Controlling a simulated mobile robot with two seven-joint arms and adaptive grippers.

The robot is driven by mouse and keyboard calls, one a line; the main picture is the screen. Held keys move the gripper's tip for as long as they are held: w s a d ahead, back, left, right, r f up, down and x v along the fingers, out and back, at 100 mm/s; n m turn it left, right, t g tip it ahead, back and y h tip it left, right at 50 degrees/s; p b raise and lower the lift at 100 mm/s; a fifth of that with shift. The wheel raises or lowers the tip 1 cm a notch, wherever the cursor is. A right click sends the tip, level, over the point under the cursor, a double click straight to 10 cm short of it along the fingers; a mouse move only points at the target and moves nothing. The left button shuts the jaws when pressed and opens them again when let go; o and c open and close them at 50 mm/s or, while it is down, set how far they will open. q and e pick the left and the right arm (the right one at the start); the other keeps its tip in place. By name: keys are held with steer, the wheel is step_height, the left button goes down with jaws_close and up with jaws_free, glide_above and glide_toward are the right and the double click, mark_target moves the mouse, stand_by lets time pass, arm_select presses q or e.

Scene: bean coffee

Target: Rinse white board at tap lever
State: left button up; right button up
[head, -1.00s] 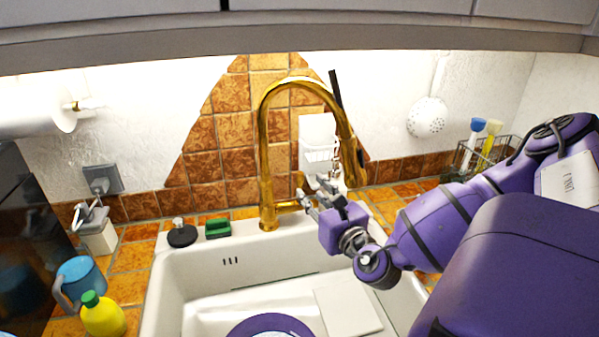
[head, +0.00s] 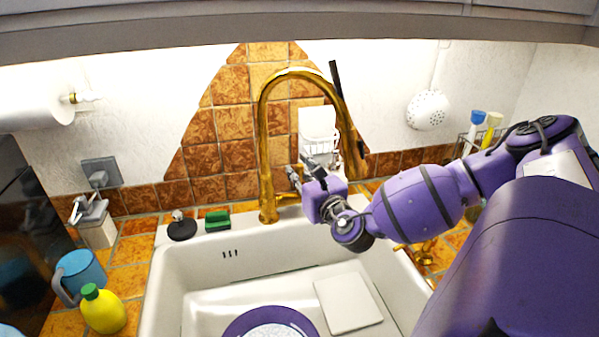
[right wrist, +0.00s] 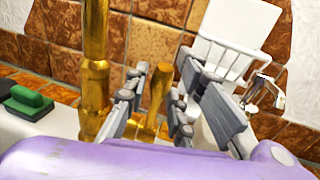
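The white board (head: 348,302) lies in the right part of the sink basin. The golden tap (head: 265,150) arches over the sink's back edge. Its golden lever (right wrist: 160,88) shows upright in the right wrist view. My right gripper (head: 306,170) is just right of the tap's stem. In the right wrist view my right gripper (right wrist: 158,105) is open, with the lever appearing between its two fingers. I cannot tell whether either finger touches the lever. No water shows. My left gripper is not in view.
A green sponge (head: 217,221) and a black stopper (head: 182,227) sit behind the sink (head: 165,290). A blue mug (head: 82,275) and a yellow bottle (head: 103,310) stand left. A white wall holder (head: 318,130) hangs close behind the gripper. A wire basket (head: 468,150) stands right.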

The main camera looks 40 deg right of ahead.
jaws_close()
